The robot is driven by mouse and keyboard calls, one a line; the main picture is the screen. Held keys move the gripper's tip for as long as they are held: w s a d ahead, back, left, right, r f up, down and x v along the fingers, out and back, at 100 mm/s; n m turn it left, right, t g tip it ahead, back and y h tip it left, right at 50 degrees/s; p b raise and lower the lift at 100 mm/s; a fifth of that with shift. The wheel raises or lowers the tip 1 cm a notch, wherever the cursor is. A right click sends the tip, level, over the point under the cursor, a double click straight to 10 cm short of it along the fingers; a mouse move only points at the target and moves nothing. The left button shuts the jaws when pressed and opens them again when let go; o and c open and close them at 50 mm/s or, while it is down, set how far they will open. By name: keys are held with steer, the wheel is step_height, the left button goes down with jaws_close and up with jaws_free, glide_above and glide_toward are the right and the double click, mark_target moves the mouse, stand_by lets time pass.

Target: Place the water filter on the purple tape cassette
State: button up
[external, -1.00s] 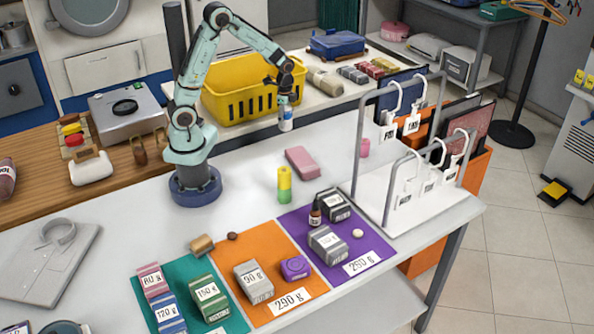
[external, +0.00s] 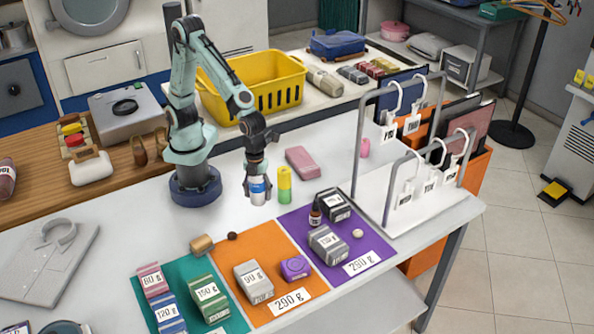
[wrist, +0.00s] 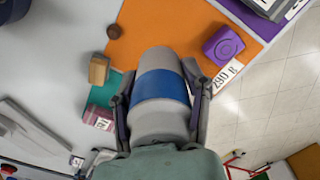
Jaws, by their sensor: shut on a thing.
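My gripper (external: 258,182) is shut on a white and grey cylinder with a blue band, the water filter (external: 257,191). It holds the filter upright above the white table, left of the yellow and green cylinder. The filter (wrist: 161,95) fills the middle of the wrist view between my fingers. The purple tape cassette (external: 295,268) lies on the orange mat, to the right of the grey 90 g box. It also shows at the upper right of the wrist view (wrist: 224,45). The filter is apart from the cassette.
The yellow and green cylinder (external: 284,184) stands close beside my gripper. The orange mat (external: 262,241) lies between the teal mat (external: 180,270) and the purple mat (external: 365,237). A brown block (external: 202,245) and a small brown ball (external: 232,236) lie near the mats. A hanger rack (external: 388,190) stands right.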

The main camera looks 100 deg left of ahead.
steer(key=w+d+f, duration=0.1)
steer(key=w, duration=0.1)
steer(key=w+d+f, duration=0.1)
steer(key=w+d, duration=0.1)
steer(key=w, duration=0.1)
steer(key=w+d+f, duration=0.1)
steer(key=w+f, duration=0.1)
steer(key=shift+w+d+f, duration=0.1)
steer(key=shift+w+d, duration=0.1)
steer(key=shift+d, duration=0.2)
glide_above(296, 264)
step_height(296, 264, down, 5)
steer(key=shift+s+f, duration=0.15)
steer(key=shift+d+f, duration=0.1)
steer(key=shift+f, duration=1.55)
steer(key=shift+f, duration=0.1)
steer(key=o, duration=1.3)
steer(key=shift+c, duration=0.2)
